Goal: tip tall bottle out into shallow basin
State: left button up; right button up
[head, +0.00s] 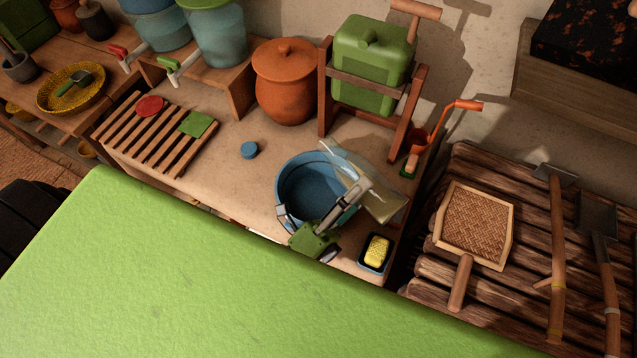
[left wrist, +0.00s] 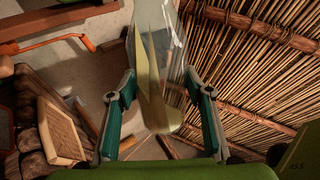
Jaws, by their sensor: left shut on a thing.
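The tall bottle (head: 382,203) is clear, with yellowish liquid in it. It is strongly tilted, its narrower end toward the upper left over the shallow basin's far rim and its broad end beyond the right rim. My left gripper (head: 345,195) is shut on it, above the basin. The shallow basin (head: 290,188) is blue and round, on the bench below; its inside is partly hidden by the gripper and bottle. The left wrist view shows the bottle (left wrist: 160,112) between the jaws (left wrist: 160,80). I cannot tell whether liquid is flowing out. My right gripper is not in view.
A yellow sponge in a dark dish (head: 376,252) sits close right of the basin. A blue cap (head: 249,150) lies left of it. Behind stand a clay pot (head: 287,85) and a green canister (head: 370,65) in a wooden stand. A slatted rack (head: 150,140) is at left.

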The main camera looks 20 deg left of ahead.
aim_at(365, 173)
pick_arm(q)
jog(key=shift+d+r+n+t+y+p, duration=0.1)
jog(key=shift+r+n+t+y+p, duration=0.2)
jog(key=shift+r+n+y, duration=0.35)
jog(key=shift+r+n+t+y+p, duration=0.25)
jog(key=shift+n+y, duration=0.1)
jog(key=shift+n, duration=0.5)
jog(key=shift+r+n+t+y+p, duration=0.25)
jog(key=shift+r+n+y+p, duration=0.15)
jog(key=shift+n+y, duration=0.25)
jog(key=shift+r+n+y+p, duration=0.55)
jog(key=shift+r+n+p, duration=0.1)
jog(key=shift+n, duration=0.4)
jog(key=shift+r+n+y+p, duration=0.3)
jog(key=shift+n+y, duration=0.1)
jog(key=shift+n, duration=0.1)
jog(key=shift+w+a+r+n+y+p, duration=0.15)
jog(key=shift+r+n+y+p, duration=0.25)
jog(key=shift+n, duration=0.2)
jog(key=shift+s+a+r+n+y+p, duration=0.15)
jog(key=shift+r+n+y+p, duration=0.15)
jog(key=shift+n+y+p, duration=0.25)
